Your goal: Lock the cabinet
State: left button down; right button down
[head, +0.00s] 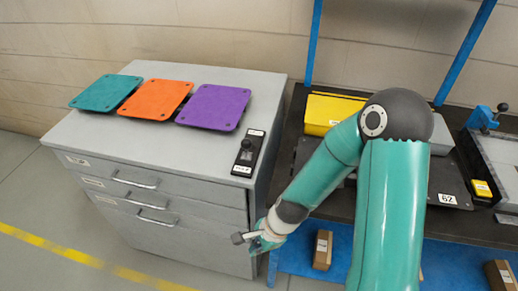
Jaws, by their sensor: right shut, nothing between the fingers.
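The drawers look shut. A small black panel with a round black knob (247,146) and white labels at both ends lies on the cabinet top near its right edge. The label text is too small to read. My right gripper (240,238) is shut and empty, low by the cabinet's front right corner, below and apart from the panel. I cannot tell whether it touches the cabinet. My left gripper is not in view.
Teal (105,92), orange (156,99) and purple (213,107) plates lie along the cabinet top. To the right is a dark workbench (465,226) with blue posts, a yellow box (331,112) and a blue clamp (484,117). Small brown boxes (322,249) sit on the blue lower shelf.

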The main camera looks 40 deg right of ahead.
jog(key=w+d+r+m+t+h, duration=0.1)
jog(key=d+r+m+t, duration=0.3)
jog(key=r, duration=0.5)
jog(key=w+d+r+m+t+p, duration=0.1)
jog(key=d+r+m, duration=0.35)
jog(key=r, duration=0.35)
jog(key=w+d+r+m+t+h, duration=0.1)
jog(key=d+r+m+t, duration=0.25)
jog(key=r+m, duration=0.4)
jog(key=n+b, duration=0.2)
jog(key=b, duration=0.2)
send_near(246, 149)
jog(key=shift+g, duration=0.35)
jog(key=shift+d+f+x, duration=0.1)
jog(key=shift+d+x, duration=0.1)
jog(key=shift+x, duration=0.95)
jog(key=shift+d+f+x, duration=0.1)
jog(key=shift+d+x, duration=0.1)
jog(key=shift+x, duration=0.95)
jog(key=shift+d+x, duration=0.2)
jog(key=shift+x, duration=1)
jog(key=shift+s+p, duration=0.1)
jog(key=shift+p, duration=0.2)
